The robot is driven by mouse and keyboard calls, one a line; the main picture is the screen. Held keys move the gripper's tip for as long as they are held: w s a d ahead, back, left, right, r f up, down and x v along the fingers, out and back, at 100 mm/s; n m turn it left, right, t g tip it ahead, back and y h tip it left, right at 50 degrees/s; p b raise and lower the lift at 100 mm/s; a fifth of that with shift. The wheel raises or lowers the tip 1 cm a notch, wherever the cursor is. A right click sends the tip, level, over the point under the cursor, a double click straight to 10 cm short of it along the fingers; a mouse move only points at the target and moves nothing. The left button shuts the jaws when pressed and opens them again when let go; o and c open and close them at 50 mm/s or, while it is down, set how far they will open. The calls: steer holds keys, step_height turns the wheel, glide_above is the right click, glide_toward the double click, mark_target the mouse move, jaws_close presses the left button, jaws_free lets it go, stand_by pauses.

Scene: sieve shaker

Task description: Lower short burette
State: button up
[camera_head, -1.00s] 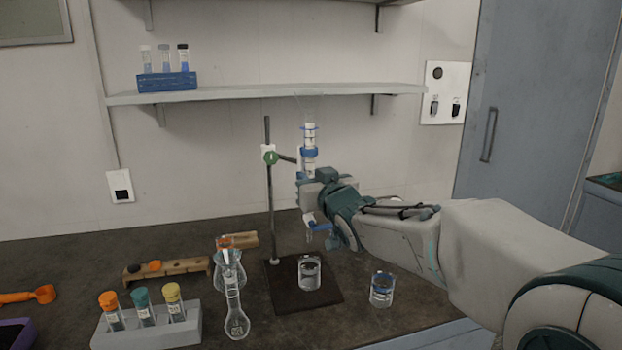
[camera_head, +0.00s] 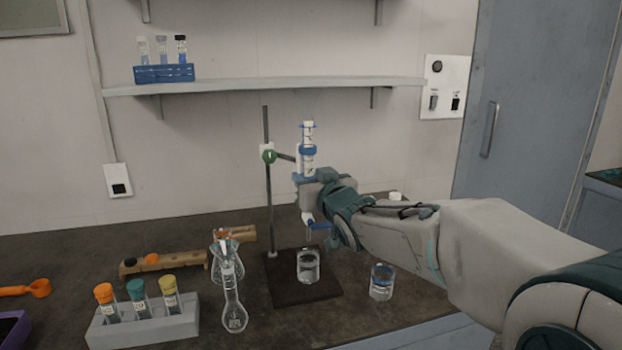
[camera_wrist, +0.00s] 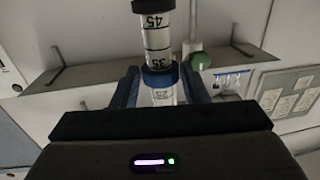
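The short burette (camera_head: 309,135) is a slim upright tube with white marked bands and blue rings, beside the stand rod. The stand (camera_head: 268,190) has a green clamp knob (camera_head: 268,156). A clear beaker (camera_head: 308,267) stands beneath on the dark base (camera_head: 290,297).
A second beaker (camera_head: 382,282) stands right of the base, under my arm. A flask with a funnel (camera_head: 233,300), a vial rack (camera_head: 145,331) and a wooden rack (camera_head: 180,264) stand left. A shelf (camera_head: 270,88) runs behind. A small white object (camera_head: 395,197) shows behind my arm.

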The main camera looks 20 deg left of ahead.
steer(key=s+d+r+p, duration=0.5)
steer(key=s+d+r, duration=0.1)
steer(key=s+r, duration=0.1)
steer(key=shift+v, duration=0.85)
steer(key=shift+s, duration=0.15)
